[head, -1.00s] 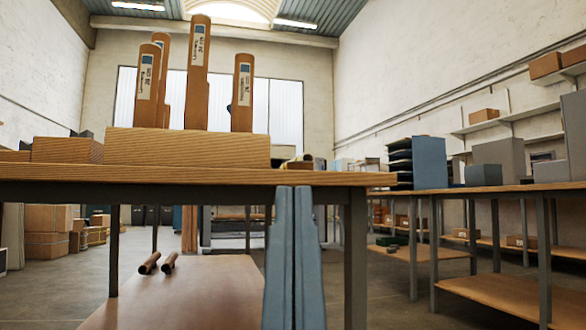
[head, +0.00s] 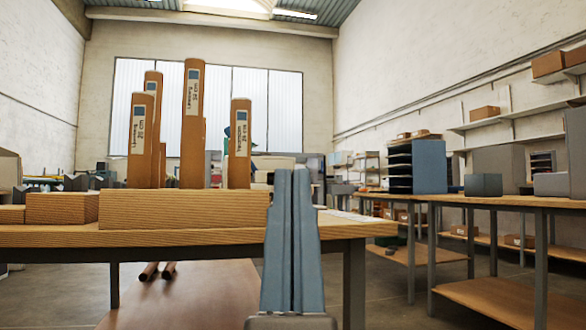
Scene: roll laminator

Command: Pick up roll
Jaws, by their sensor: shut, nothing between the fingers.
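Several brown rolls with white and blue labels stand upright in a wooden block (head: 185,210) on the table. The tallest roll (head: 193,140) is in the middle. A shorter roll (head: 239,150) stands at the right end of the block. Another roll (head: 139,145) stands at the left, with more partly hidden behind it. My gripper (head: 293,175) is shut and empty, its blue-grey fingers pointing up. In the picture it is just right of the block, in front of the table edge, and apart from the rolls.
The wooden table (head: 350,228) has a lower shelf (head: 190,298) with two brown rods (head: 158,271). Smaller wooden blocks (head: 62,207) stand at the left. A workbench (head: 520,203) with boxes runs along the right, with open floor between.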

